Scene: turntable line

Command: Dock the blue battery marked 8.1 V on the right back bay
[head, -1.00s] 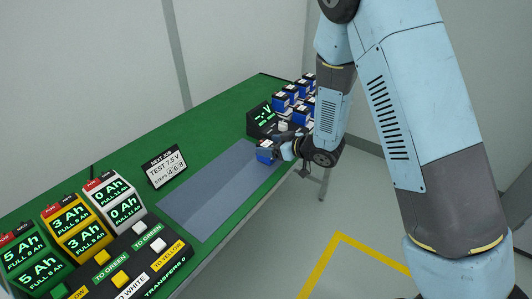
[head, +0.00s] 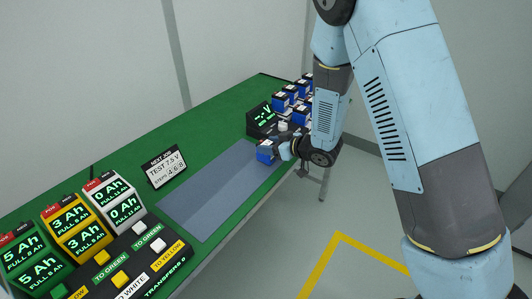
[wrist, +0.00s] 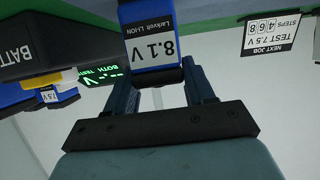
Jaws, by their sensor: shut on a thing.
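The blue battery with a white label marked 8.1 V (wrist: 152,42) is between the two fingers of my gripper (wrist: 160,88) in the wrist view. In the head view the same blue battery (head: 265,152) is at the tip of my gripper (head: 279,149), over the far end of the grey-blue mat. I cannot tell whether it touches the mat. My gripper is shut on it. Several blue batteries (head: 283,102) stand at the table's far right end, partly hidden by my arm. The right back bay cannot be made out.
A black tester (head: 262,121) with a green display stands just behind my gripper. A battery marked 7.5 V (wrist: 50,96) is beside it. A job sign (head: 164,168) reads TEST 7.5 V. Green, yellow and white Ah units stand at the left. The mat (head: 207,195) is mostly clear.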

